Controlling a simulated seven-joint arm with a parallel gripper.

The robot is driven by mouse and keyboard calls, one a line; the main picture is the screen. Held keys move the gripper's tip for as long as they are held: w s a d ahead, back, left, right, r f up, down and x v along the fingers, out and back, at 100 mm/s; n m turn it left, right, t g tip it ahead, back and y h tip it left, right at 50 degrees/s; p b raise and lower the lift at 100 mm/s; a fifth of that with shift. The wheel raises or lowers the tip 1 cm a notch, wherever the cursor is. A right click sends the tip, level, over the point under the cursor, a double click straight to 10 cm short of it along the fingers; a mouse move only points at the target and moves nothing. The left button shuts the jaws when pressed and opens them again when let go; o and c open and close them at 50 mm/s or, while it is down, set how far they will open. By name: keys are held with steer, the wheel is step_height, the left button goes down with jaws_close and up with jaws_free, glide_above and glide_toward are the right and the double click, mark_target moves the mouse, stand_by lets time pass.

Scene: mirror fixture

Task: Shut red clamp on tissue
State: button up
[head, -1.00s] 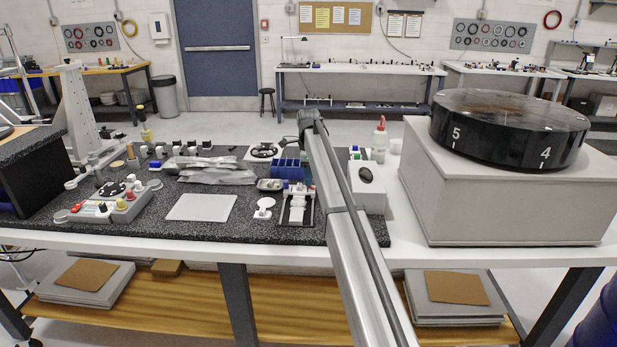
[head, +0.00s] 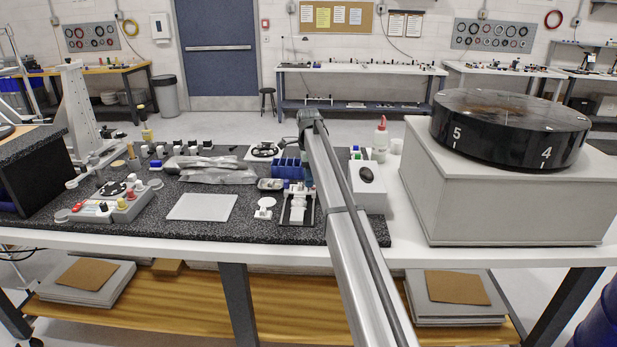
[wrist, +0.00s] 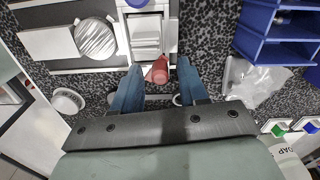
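In the wrist view, the red clamp piece (wrist: 158,71) sits at the near end of a white fixture (wrist: 162,32), between my fingertips. My gripper (wrist: 160,66) is open, with one blue finger on each side of the red piece and a visible gap on the left. I cannot tell whether the right finger touches it. A pale layered piece (wrist: 146,38) lies on the fixture beyond the red piece; I cannot tell if it is the tissue. In the head view, the fixture (head: 297,207) stands on the dark mat, and my arm hides most of my gripper.
A round ribbed metal disc (wrist: 95,38) lies left of the fixture. A blue compartment rack (wrist: 272,40) and a clear bag (wrist: 250,82) are on the right. In the head view, a grey box (head: 368,190) stands right of my arm, and a pale plate (head: 202,207) lies left.

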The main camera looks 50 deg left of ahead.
step_height(320, 180, up, 14)
stand_by(0.8)
steer(key=shift+f, duration=0.1)
steer(key=s+a+f+n, duration=0.1)
steer(key=s+a+f, duration=0.1)
steer(key=s+a, duration=0.5)
steer(key=w+d+f+t+h, duration=0.1)
steer(key=w+d+f, duration=0.1)
steer(key=f, duration=0.2)
steer(key=w+d+f+t+h, duration=0.1)
steer(key=w+d+f, duration=0.1)
steer(key=f, duration=0.2)
steer(key=w+d+f+m+t, duration=0.1)
steer(key=w+d+f, duration=0.1)
steer(key=f, duration=0.2)
steer(key=shift+w+d+t+h, duration=0.25)
steer(key=shift+d+t+h, duration=0.05)
steer(key=shift+h, duration=0.1)
steer(key=shift+r, duration=0.1)
jaws_close()
stand_by(0.4)
